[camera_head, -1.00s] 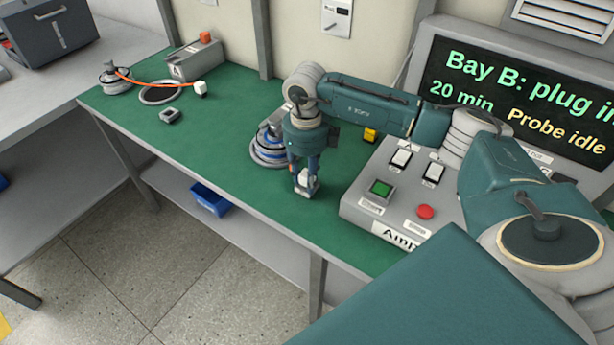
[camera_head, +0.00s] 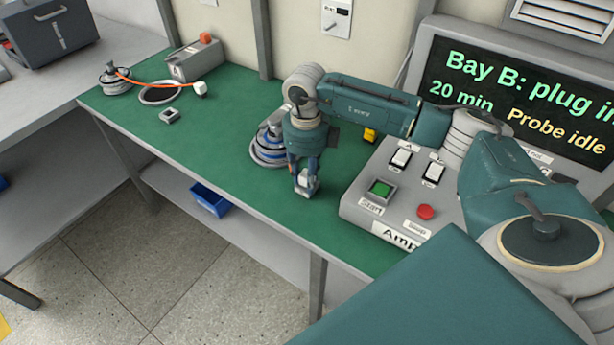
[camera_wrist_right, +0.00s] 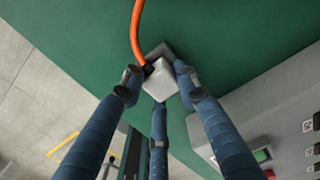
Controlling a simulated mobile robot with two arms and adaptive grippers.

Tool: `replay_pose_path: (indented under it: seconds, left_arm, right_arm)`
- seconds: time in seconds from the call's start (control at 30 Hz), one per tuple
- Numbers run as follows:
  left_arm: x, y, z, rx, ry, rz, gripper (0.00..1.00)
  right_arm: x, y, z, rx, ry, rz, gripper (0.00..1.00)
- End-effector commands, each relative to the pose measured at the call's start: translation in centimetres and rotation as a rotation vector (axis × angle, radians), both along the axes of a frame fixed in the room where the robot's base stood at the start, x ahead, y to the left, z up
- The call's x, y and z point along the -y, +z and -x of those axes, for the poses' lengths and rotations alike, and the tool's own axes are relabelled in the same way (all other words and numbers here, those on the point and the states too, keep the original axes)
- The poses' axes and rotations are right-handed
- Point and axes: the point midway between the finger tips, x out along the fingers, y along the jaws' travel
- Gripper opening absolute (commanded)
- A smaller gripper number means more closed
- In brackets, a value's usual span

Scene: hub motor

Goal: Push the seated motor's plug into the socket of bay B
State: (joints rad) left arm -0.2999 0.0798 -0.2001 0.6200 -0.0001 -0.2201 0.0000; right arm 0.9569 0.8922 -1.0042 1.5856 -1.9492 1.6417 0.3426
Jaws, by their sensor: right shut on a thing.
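My right gripper (camera_head: 305,176) points down at the front of the green bench, its fingers closed around a white plug (camera_head: 304,181). In the right wrist view the white plug (camera_wrist_right: 160,78) sits between the fingers (camera_wrist_right: 160,85) with an orange cable (camera_wrist_right: 137,35) running from it. A grey socket (camera_head: 307,192) is directly under the plug; its edge also shows in the wrist view (camera_wrist_right: 158,52). I cannot tell how deep the plug sits. The motor (camera_head: 266,150), with blue and grey rings, stands behind the gripper, partly hidden by it. My left gripper is not in view.
A control box (camera_head: 352,211) with switches, a green button and a red button stands right of the gripper. At the far left are another motor (camera_head: 115,82), a white plug (camera_head: 200,88) on an orange cable and a free grey socket (camera_head: 170,116). The bench middle is clear.

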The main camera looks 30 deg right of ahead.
Motion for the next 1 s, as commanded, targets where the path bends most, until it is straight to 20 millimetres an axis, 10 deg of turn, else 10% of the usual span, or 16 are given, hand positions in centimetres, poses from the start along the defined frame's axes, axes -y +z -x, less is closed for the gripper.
replay_pose_path:
  seconds: [0.17, 0.2, 0.3, 0.7, 1.0]
  left_arm:
    - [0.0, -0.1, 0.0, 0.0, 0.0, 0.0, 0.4]
    - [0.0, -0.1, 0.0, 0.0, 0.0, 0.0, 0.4]
    - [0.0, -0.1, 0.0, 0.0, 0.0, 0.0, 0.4]
    - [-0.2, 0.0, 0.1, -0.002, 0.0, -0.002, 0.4]
    - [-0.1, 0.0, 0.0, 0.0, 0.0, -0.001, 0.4]
  right_arm:
    - [-0.1, -0.5, 0.3, -0.01, 0.002, 0.0, 0.0]
    - [-0.1, -0.5, 0.3, -0.01, 0.002, 0.0, 0.38]
    - [-0.1, -0.5, 0.3, -0.01, 0.002, 0.0, 0.53]
    - [0.0, 0.2, 0.2, -0.005, 0.001, 0.0, 0.53]
    - [-0.1, 5.7, 0.0, 0.001, 0.002, 0.0, 0.53]
